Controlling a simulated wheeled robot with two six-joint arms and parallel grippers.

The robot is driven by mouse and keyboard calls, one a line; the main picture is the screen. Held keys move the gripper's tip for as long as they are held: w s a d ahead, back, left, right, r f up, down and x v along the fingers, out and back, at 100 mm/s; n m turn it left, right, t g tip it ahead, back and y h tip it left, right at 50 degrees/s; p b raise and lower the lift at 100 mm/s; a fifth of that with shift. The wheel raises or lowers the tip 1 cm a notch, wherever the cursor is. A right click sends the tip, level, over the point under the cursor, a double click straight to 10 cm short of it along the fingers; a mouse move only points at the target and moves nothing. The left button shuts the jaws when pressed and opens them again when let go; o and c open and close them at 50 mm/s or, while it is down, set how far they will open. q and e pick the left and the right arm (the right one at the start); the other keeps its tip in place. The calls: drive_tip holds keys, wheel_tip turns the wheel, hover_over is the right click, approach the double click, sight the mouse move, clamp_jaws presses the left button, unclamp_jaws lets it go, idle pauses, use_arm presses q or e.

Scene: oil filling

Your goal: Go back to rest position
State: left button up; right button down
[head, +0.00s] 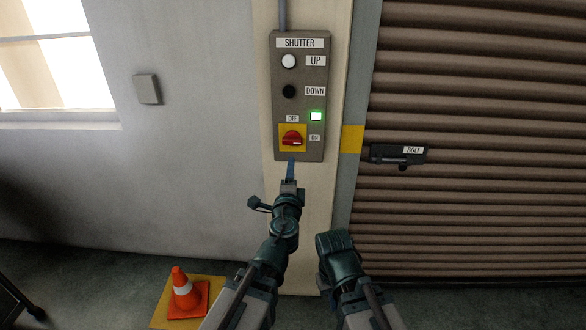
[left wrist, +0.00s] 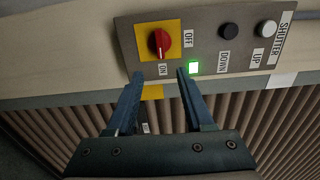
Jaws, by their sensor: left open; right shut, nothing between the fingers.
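The grey shutter panel (head: 300,100) is on the wall post, with a red rotary switch (head: 292,139) on a yellow plate. The switch also shows in the left wrist view (left wrist: 159,43). A green lamp (head: 316,116) is lit beside it. My left gripper (head: 291,163) is just below the switch. In the left wrist view its two blue fingers (left wrist: 160,76) are apart with nothing between them, and the switch is beyond their tips. My right arm (head: 340,258) is low, right of the left arm; its gripper fingers are hidden.
The brown shutter (head: 470,200) fills the right side, with a bolt (head: 398,155) at its left edge. An orange cone (head: 182,295) stands on a yellow mat at lower left. The wall left of the panel is mostly clear.

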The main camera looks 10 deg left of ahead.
use_arm(q)
drive_tip(key=s+a+f+n+g+y, duration=0.3)
drive_tip(key=s+f+n+g, duration=0.1)
drive_tip(key=f+n, duration=0.2)
drive_tip(key=s+a+f+n+g+y, duration=0.25)
drive_tip(key=s+f+n+g, duration=0.2)
drive_tip(key=f, duration=0.25)
drive_tip(key=s+d+f+n+g+h, duration=0.1)
drive_tip(key=s+d+f+g+h, duration=0.1)
drive_tip(key=s, duration=0.6)
drive_tip(key=s+d+f+n+g+h, duration=0.2)
drive_tip(key=s+d+f+g+h, duration=0.1)
drive_tip(key=s+d+f+g, duration=0.2)
drive_tip(key=s+f+g, duration=0.1)
drive_tip(key=s+g, duration=0.1)
drive_tip(key=g, duration=0.1)
drive_tip(key=shift+s+f, duration=0.4)
drive_tip(key=shift+d, duration=0.15)
